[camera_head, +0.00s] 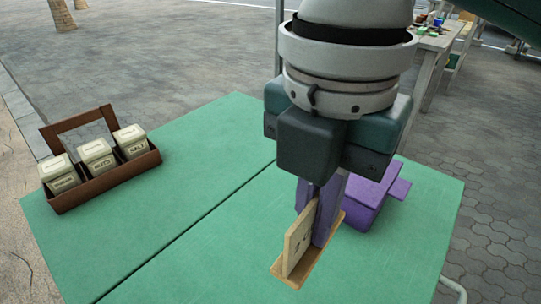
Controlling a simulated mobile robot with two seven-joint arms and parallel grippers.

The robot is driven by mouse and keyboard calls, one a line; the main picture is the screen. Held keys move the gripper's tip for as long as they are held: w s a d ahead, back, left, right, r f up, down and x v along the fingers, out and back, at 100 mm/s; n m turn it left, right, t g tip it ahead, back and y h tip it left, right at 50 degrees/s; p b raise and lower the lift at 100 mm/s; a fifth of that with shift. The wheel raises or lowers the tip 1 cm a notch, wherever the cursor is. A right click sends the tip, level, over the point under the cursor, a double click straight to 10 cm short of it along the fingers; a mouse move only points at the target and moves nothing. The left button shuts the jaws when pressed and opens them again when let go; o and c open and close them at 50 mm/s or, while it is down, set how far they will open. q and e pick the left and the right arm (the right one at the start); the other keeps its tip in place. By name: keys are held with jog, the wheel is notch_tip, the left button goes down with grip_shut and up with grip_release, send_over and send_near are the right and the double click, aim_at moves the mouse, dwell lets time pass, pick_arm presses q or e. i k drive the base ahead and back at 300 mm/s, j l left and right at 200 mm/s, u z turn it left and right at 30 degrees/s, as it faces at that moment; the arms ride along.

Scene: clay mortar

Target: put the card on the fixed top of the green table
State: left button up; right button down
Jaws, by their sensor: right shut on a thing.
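The card (297,243) is a cream upright plate with faint dark marks, on a flat tan wooden base. My right gripper (318,212) comes down from the top and is shut on the card, its fingers partly hiding it. The card is over the right part of the green table (220,255). I cannot tell whether its base touches the top or hangs just above it. A dark seam splits the green top into a left and a right part. My left gripper is not in view.
A brown wooden carrier (104,183) with three cream labelled tins stands on the table's left part. A purple box-like thing (372,200) sits close behind the card, partly hidden by my gripper. The front middle of the top is clear. Another table (432,45) with small items stands at the back right.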

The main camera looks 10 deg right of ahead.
aim_at(225, 174)
jog(key=i+j, duration=0.2)
jog(key=i, duration=0.35)
jog(key=i+j, duration=0.25)
jog(key=i, duration=0.25)
